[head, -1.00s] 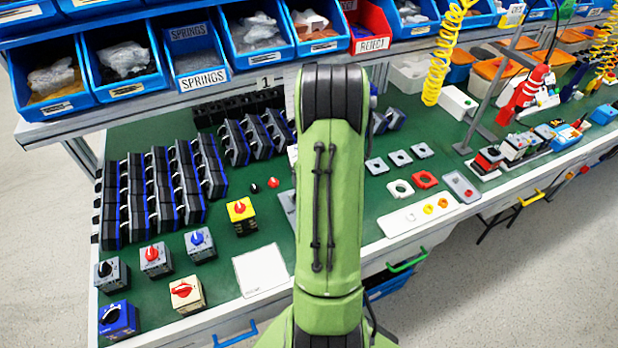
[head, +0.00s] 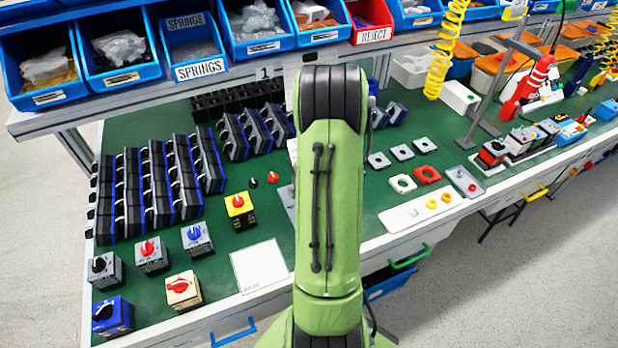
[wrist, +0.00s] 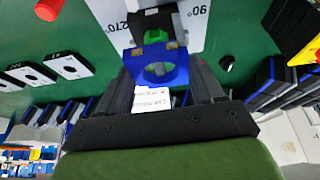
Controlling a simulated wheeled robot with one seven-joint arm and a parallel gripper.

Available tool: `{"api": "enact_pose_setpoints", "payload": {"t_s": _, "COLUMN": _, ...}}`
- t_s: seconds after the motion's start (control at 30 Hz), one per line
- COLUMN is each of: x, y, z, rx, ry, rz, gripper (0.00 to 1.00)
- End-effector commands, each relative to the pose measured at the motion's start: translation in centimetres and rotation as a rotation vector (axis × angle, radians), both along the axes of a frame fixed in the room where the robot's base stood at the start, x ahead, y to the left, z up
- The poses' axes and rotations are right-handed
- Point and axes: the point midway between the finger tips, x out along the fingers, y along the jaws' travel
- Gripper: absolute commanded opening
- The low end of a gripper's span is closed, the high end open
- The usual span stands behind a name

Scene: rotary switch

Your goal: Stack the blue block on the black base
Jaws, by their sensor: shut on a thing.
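In the wrist view, my gripper (wrist: 162,70) is shut on the blue block (wrist: 166,74), which has a round opening in its middle. A green part (wrist: 167,46) shows just beyond the blue block. A black and dark grey piece (wrist: 150,20), likely the black base, sits past it over a white sheet with angle marks. I cannot tell whether the blue block touches this piece. In the head view, my green arm hides the gripper, the blue block and the base.
The green bench (head: 220,285) holds rows of dark switch bodies (head: 150,190) and several knob switches at left. A white card (head: 259,266) lies left of my arm. Square plates and a white tray (head: 425,211) lie right. Blue bins (head: 120,48) stand above the back.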

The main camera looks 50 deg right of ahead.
Motion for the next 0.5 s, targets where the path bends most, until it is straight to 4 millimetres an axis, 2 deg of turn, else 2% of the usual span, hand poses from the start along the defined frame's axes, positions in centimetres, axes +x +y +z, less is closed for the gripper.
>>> {"api": "enact_pose_setpoints", "payload": {"t_s": 0.23, "x": 0.03, "y": -0.01, "z": -0.89, "rx": 0.000, "ry": 0.000, "rz": 0.000, "gripper": 0.38}}
{"api": "enact_pose_setpoints", "payload": {"t_s": 0.27, "x": 0.03, "y": 0.00, "z": -0.88, "rx": 0.000, "ry": 0.000, "rz": 0.000, "gripper": 0.69}}
{"api": "enact_pose_setpoints", "payload": {"t_s": 0.43, "x": 0.01, "y": -0.02, "z": -0.74, "rx": 0.000, "ry": 0.000, "rz": 0.000, "gripper": 0.95}}
{"api": "enact_pose_setpoints", "payload": {"t_s": 0.5, "x": 0.02, "y": -0.02, "z": -0.73, "rx": 0.000, "ry": 0.000, "rz": 0.000, "gripper": 0.97}}
